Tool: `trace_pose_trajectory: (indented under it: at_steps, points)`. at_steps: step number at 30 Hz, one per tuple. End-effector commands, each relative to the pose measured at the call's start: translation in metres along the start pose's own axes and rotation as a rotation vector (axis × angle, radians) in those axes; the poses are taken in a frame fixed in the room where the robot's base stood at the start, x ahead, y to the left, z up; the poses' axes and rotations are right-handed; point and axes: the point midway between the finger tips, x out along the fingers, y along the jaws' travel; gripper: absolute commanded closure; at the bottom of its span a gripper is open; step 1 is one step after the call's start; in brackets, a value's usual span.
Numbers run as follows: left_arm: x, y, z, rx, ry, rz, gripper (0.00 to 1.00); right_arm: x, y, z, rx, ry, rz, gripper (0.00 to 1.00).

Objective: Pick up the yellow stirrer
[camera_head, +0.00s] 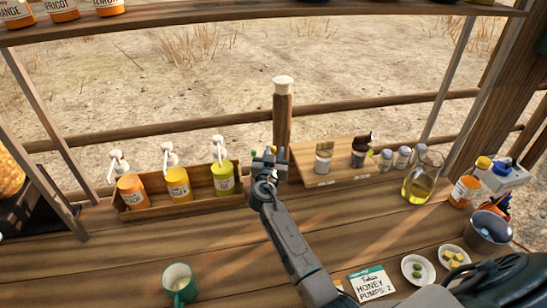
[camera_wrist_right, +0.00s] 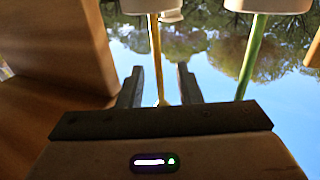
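The yellow stirrer (camera_wrist_right: 156,55) is a thin upright stick in the right wrist view, which looks upside down. It lies between the two fingers of my right gripper (camera_wrist_right: 159,80), with a gap on each side. The gripper is open. In the head view my right gripper (camera_head: 268,158) is at the back of the counter, right of the pump bottles, and hides most of what is behind it. A green stick (camera_wrist_right: 250,58) stands beside the yellow one in the wrist view. My left gripper is not in view.
A wooden tray (camera_head: 150,208) of pump bottles is left of my right gripper. A wooden stand (camera_head: 310,178) with jars is close on its right. A glass jug (camera_head: 420,180) is farther right. A green mug (camera_head: 179,283) is at the front; the counter's middle left is clear.

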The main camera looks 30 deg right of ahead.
Motion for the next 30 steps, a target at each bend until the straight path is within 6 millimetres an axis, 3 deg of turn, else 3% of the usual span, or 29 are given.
trace_pose_trajectory:
  at_steps: [9, 14, 15, 26, 30]
  points:
    - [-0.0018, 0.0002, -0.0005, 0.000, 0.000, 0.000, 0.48, 0.0055, -0.0001, 0.0011, 0.001, 0.000, -0.001, 0.69]
    - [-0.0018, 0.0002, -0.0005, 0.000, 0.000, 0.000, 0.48, 0.0054, -0.0001, 0.0009, 0.001, 0.000, 0.000, 0.98]
    - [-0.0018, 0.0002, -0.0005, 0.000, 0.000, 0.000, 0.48, 0.0053, -0.0001, 0.0009, 0.001, 0.000, 0.000, 1.00]
    - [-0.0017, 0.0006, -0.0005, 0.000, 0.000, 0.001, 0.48, 0.0052, -0.0001, 0.0009, 0.000, -0.001, 0.000, 1.00]
    - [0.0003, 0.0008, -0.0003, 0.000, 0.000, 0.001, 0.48, 0.0054, -0.0001, -0.0076, 0.002, 0.002, 0.001, 1.00]
